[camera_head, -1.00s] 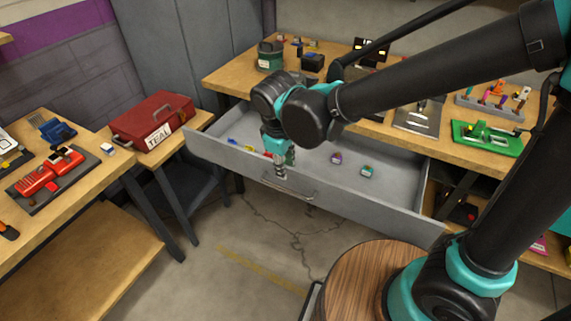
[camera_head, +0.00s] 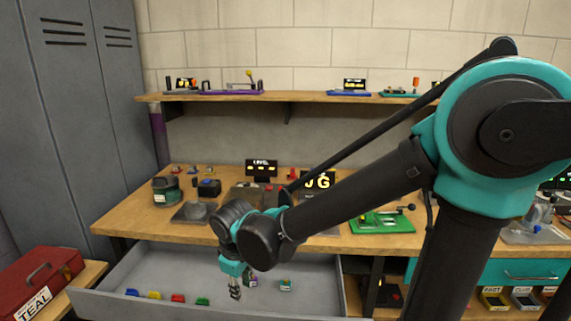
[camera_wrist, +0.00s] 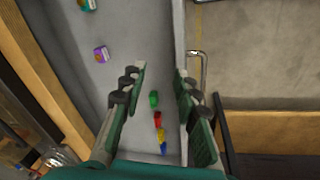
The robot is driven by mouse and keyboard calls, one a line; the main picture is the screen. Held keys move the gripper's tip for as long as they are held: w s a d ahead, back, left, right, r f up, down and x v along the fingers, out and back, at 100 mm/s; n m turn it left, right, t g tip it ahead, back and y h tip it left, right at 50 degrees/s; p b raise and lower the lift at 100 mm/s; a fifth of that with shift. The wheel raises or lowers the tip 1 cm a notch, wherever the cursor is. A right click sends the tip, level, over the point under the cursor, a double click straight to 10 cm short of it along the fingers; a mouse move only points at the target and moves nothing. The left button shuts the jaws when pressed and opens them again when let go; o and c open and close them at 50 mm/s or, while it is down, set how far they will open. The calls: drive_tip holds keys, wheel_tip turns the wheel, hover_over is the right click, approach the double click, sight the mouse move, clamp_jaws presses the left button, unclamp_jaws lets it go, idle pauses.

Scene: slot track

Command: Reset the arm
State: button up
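My gripper (camera_head: 235,288) hangs from my bent arm over the open grey drawer (camera_head: 110,282). In the wrist view my gripper (camera_wrist: 160,95) shows its two fingers spread wide apart, with nothing between the pads. Below it in the drawer lie small blue (camera_head: 132,293), yellow (camera_head: 154,295), red (camera_head: 178,298) and green (camera_head: 203,302) pieces in a row. A purple block (camera_wrist: 101,54) and a teal block (camera_wrist: 88,5) lie apart from that row in the drawer. The drawer's handle (camera_wrist: 196,68) shows on its outer face.
A wooden workbench (camera_head: 130,215) stands behind the drawer, with a green fixture (camera_head: 382,222) and dark signs on it. A shelf (camera_head: 290,97) is on the wall above. A red TEAL toolbox (camera_head: 40,275) sits at left. Small bins (camera_head: 522,298) stand at lower right.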

drive_tip(key=w+d+f+m, duration=0.1)
drive_tip(key=w+d+m, duration=0.15)
drive_tip(key=d, duration=0.55)
drive_tip(key=w+d+f+m, duration=0.15)
drive_tip(key=d+m, duration=0.25)
drive_tip(key=d, duration=0.4)
drive_tip(key=s+d+f+m+t, duration=0.2)
drive_tip(key=d+m, duration=0.4)
drive_tip(key=d, duration=0.9)
drive_tip(key=shift+s+d+f+m, duration=0.25)
drive_tip(key=shift+s+m, duration=0.1)
drive_tip(key=shift+s, duration=0.2)
